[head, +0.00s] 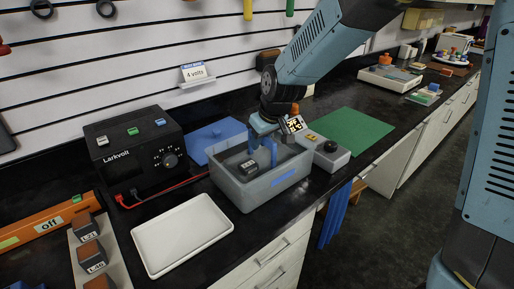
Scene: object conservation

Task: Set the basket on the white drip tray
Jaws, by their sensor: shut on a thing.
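The white drip tray (183,233) lies flat and empty on the dark worktop, in front and to the left of a grey open tank (233,193). My gripper (264,136) is over the tank, shut on the basket. Blue uprights of the basket (274,153) reach down into the tank below my gripper. The rest of the basket is too small and hidden by the tank walls to make out. A dark labelled block (248,168) shows inside the tank; I cannot tell whether it sits in the basket.
A black Larkvolt power unit (134,151) stands left of the tank, with a red lead (170,192) running towards the tank. A blue lid (217,135) lies behind. A grey control box (331,155) and green mat (350,134) are right. Labelled blocks (91,253) stand front left.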

